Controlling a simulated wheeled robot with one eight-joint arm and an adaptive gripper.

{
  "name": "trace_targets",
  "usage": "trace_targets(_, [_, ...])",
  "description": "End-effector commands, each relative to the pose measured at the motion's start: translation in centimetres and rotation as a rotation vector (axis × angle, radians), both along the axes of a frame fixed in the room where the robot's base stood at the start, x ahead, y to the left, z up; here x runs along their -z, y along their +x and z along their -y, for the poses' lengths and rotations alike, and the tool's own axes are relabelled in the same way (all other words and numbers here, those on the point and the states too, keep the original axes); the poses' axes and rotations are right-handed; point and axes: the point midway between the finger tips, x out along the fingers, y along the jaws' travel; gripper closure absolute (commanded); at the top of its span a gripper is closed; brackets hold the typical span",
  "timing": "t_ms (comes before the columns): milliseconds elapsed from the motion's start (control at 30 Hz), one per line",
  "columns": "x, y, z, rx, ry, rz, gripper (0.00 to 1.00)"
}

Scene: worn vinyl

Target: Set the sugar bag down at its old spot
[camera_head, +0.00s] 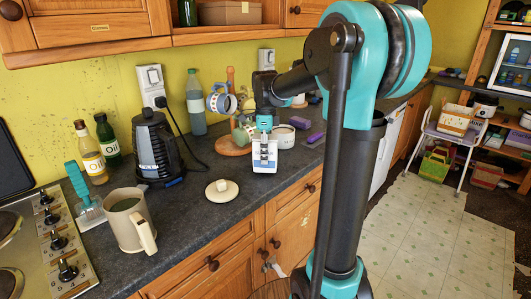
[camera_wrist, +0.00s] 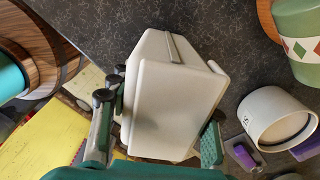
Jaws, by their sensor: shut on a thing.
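The sugar bag (camera_head: 272,161) is a white, block-shaped pack with blue print, near the counter's front edge in the head view. My gripper (camera_head: 264,143) reaches down from behind it and is shut on it. In the wrist view the white bag (camera_wrist: 172,105) fills the middle, with a folded seam at its top end. The fingers of my gripper (camera_wrist: 160,128) are on its two sides, dark links at left and a green pad at right. The bag looks upright in the head view. I cannot tell whether its base touches the counter.
The dark counter (camera_head: 205,225) has bare room left of the bag, around a pale round lid or dish (camera_head: 222,190). A white pot (camera_head: 284,136), a wooden board (camera_head: 232,147) and a green patterned cup (camera_wrist: 298,40) stand close by. A kettle (camera_head: 153,148) and mug (camera_head: 128,222) are further left.

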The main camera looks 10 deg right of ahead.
Motion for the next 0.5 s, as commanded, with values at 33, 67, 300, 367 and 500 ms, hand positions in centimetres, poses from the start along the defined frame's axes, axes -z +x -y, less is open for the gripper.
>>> trace_targets(33, [0.05,0.01,0.0,0.0,0.0,0.0,0.91])
trace_targets(67, [0.09,0.01,0.0,0.0,0.0,0.0,0.91])
trace_targets(300, [0.35,0.01,0.0,0.0,0.0,0.0,0.91])
trace_targets(367, [0.41,0.01,-0.01,0.0,0.0,0.0,0.91])
trace_targets(500, [0.57,0.01,0.0,0.0,0.0,0.0,0.91])
